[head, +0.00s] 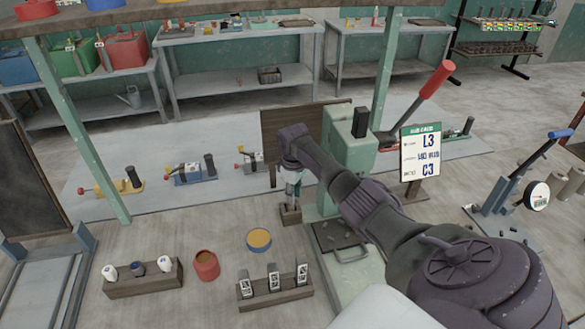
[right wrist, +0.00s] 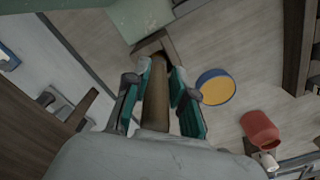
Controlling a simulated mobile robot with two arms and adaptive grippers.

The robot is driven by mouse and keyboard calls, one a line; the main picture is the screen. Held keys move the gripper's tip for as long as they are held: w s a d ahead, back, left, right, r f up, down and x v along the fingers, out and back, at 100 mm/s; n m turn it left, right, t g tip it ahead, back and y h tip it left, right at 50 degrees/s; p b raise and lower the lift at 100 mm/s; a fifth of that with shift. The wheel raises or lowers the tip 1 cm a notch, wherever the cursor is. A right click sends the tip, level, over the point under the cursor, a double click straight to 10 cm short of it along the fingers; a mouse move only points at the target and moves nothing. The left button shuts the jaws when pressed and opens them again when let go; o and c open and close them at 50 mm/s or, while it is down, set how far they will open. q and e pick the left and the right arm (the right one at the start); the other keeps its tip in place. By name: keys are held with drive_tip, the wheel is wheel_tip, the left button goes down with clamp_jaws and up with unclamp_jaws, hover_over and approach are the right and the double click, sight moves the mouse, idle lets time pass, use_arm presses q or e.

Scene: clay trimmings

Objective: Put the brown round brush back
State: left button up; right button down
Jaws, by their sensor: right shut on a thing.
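My right gripper (head: 292,180) is low in front of the green machine and is shut on the brown round brush. In the right wrist view the brush's brown handle (right wrist: 155,105) lies between the green-padded fingers (right wrist: 158,85). Its far end points at a small wooden block (head: 291,215), which also shows in the right wrist view (right wrist: 150,42). I cannot tell whether the brush is inside the block or just above it. The brush's tip is hidden. My left gripper is not in view.
The green machine (head: 347,150) and a sign (head: 420,155) stand to the right. In front are a yellow-topped round tin (head: 259,240), a reddish pot (head: 206,266), a wooden rack with labelled pieces (head: 275,292) and another rack (head: 143,283). A green post (head: 90,150) stands left.

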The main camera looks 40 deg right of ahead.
drive_tip(key=shift+f+b, duration=0.35)
drive_tip(key=shift+f, duration=0.6)
drive_tip(key=shift+w, duration=0.2)
drive_tip(key=shift+a+r, duration=0.1)
drive_tip(key=shift+s+f, duration=0.15)
drive_tip(key=shift+f, duration=0.05)
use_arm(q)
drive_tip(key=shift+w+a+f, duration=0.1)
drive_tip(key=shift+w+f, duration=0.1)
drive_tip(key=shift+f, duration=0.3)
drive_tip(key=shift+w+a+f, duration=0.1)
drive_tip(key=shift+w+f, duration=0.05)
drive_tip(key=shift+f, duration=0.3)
use_arm(e)
drive_tip(key=c, duration=1)
unclamp_jaws()
drive_tip(key=shift+o, duration=0.2)
wheel_tip(320, 180, up, 8)
drive_tip(key=p, duration=0.7)
wheel_tip(320, 180, up, 3)
drive_tip(key=shift+r+p, duration=0.2)
drive_tip(key=shift+p, duration=0.15)
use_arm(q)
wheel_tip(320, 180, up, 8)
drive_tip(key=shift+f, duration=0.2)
use_arm(e)
drive_tip(key=shift+r, duration=0.5)
